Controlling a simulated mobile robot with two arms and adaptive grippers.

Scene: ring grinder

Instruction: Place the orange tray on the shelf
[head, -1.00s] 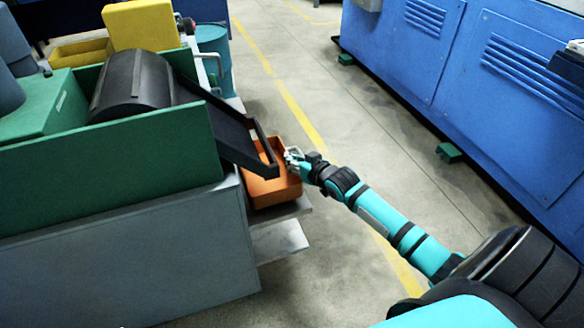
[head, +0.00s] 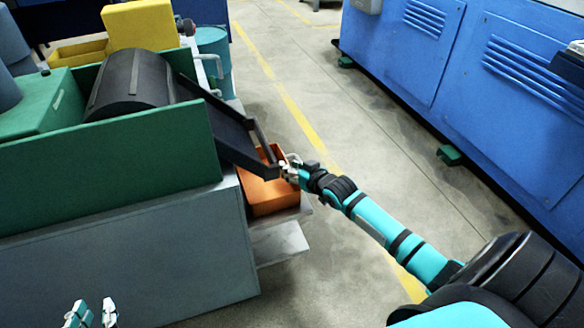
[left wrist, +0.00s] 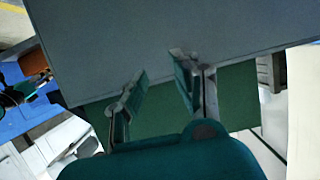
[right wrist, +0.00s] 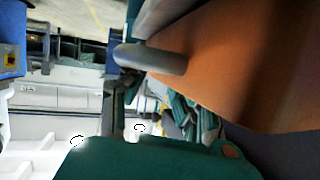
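The orange tray (head: 273,197) sits on a grey ledge at the right end of the green and grey machine, partly hidden under the black chute (head: 235,138). My right gripper (head: 288,170) is at the tray's right edge. In the right wrist view the tray (right wrist: 245,65) fills the upper right, with a grey cylindrical handle (right wrist: 150,59) beside it. The right fingers (right wrist: 160,105) look spread at the handle; no firm grip shows. My left gripper (head: 92,314) is at the bottom left, open and empty, also in the left wrist view (left wrist: 158,88) before the machine's grey side.
A lower pale ledge (head: 278,242) juts out under the tray. The green-walled machine (head: 110,155) stands left, with a yellow bin (head: 140,25) and teal drum (head: 213,55) behind. A blue cabinet (head: 470,80) stands right.

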